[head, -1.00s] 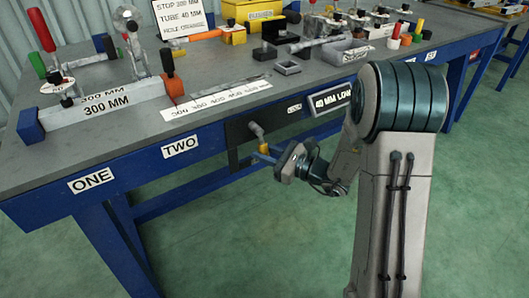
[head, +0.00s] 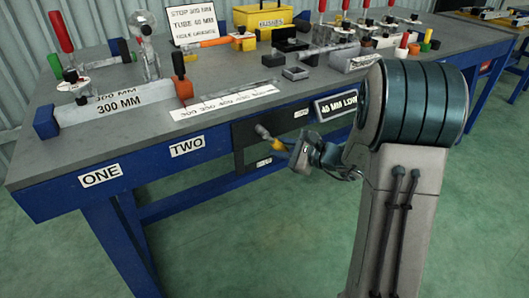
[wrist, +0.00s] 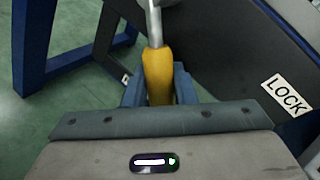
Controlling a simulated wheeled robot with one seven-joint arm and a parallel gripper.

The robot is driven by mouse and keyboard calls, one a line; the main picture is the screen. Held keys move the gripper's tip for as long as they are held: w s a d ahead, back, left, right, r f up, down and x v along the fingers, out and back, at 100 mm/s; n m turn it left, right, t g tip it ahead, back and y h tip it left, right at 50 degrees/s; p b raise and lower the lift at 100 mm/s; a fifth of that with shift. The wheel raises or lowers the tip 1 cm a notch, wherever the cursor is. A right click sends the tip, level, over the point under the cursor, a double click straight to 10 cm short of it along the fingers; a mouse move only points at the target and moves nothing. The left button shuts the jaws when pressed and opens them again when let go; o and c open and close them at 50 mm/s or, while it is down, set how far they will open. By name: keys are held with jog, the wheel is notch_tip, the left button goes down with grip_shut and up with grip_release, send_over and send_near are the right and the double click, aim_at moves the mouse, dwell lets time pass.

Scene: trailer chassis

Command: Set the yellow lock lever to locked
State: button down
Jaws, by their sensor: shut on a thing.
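The lock lever has a yellow handle (wrist: 158,75) on a grey metal shaft. In the head view, the yellow handle (head: 277,144) slants down and right from its pivot on the dark panel (head: 240,138) at the bench front. In the wrist view, my gripper (wrist: 158,92) has its blue fingers on both sides of the handle, shut on it. My gripper (head: 288,148) also shows in the head view, right of the pivot. A LOCK label (wrist: 287,95) is on the panel, clear of the lever to its right in the wrist view.
A second small label (head: 264,162) sits low on the panel, too small to read. A 40 MM plate (head: 338,103) is right of it. The bench (head: 60,185) carries clamps and fixtures above. A blue bench leg (wrist: 35,50) stands left in the wrist view.

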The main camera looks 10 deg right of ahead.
jog(key=shift+d, duration=0.1)
dwell(0.3)
jog(key=c, duration=1.2)
grip_release()
